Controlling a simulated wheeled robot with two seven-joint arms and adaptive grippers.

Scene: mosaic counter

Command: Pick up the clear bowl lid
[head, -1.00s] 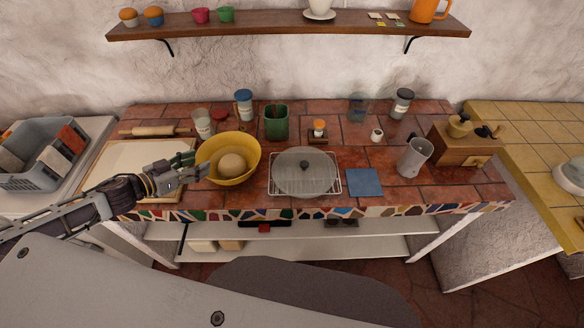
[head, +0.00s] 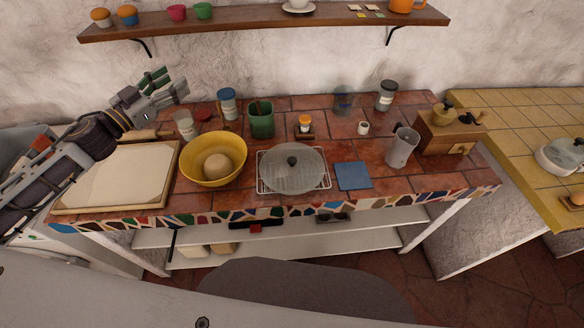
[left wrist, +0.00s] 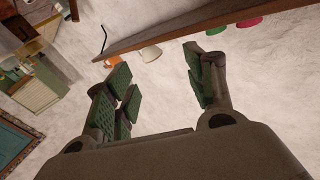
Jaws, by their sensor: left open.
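The clear bowl lid (head: 292,168) is round, greyish and see-through, with a dark knob in its middle. It lies on a wire rack (head: 262,184) near the middle of the counter in the head view. The yellow bowl (head: 213,176), with a ball of dough (head: 217,166) in it, stands just left of the rack. My left gripper (head: 160,82) is raised at the upper left, well away from the lid. It is open and empty; its green-padded fingers stand apart in the left wrist view (left wrist: 160,85). The lid does not show there. My right gripper is not in view.
A dough board (head: 70,203) lies at the left end. A green container (head: 261,119), several jars and a grey pitcher (head: 403,147) stand around the lid. A blue cloth (head: 352,176) lies right of the rack. A wall shelf (head: 260,24) runs above the counter.

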